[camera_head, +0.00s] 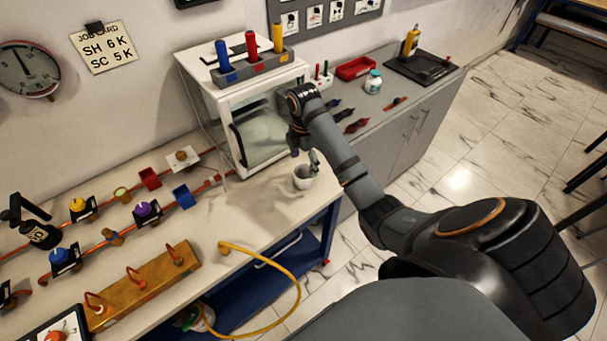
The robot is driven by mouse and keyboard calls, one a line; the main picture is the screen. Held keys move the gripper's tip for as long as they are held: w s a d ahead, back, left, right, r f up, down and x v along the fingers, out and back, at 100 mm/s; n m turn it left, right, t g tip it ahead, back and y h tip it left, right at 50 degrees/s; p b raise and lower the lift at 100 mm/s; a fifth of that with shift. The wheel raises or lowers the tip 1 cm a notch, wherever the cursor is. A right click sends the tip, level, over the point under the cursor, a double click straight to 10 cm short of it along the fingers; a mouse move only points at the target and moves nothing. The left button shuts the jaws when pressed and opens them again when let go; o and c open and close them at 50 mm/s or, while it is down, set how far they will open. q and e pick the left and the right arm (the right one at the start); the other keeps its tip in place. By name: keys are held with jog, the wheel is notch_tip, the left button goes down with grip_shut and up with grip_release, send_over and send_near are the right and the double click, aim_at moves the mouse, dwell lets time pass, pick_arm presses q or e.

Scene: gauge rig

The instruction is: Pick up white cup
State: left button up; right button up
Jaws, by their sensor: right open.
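The white cup (301,183) stands on the light bench top near its right end, in front of the glass-fronted white cabinet. My right gripper (305,157) is directly above the cup and points down at it. Its fingers are open, with one fingertip at or just over the cup's rim. I cannot tell whether the finger touches the cup. The cup's upper part is partly covered by the finger. My left gripper is not in view.
The white cabinet (206,112) stands close behind the cup, with coloured cylinders in a rack on top. Pipes with coloured valves and a brass manifold (143,285) lie to the left. A yellow hose (283,268) hangs over the front edge. Bench surface left of the cup is clear.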

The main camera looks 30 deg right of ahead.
aim_at(304, 172)
notch_tip(304, 172, down, 4)
jog(key=b, duration=0.3)
jog(key=shift+r+b, duration=0.15)
jog(key=shift+b, duration=0.25)
jog(key=shift+w+f+p, duration=0.1)
jog(key=shift+f+p, duration=0.55)
jog(key=shift+p, duration=0.1)
jog(key=shift+r, duration=0.1)
jog(key=shift+c, duration=1.3)
jog(key=c, duration=1)
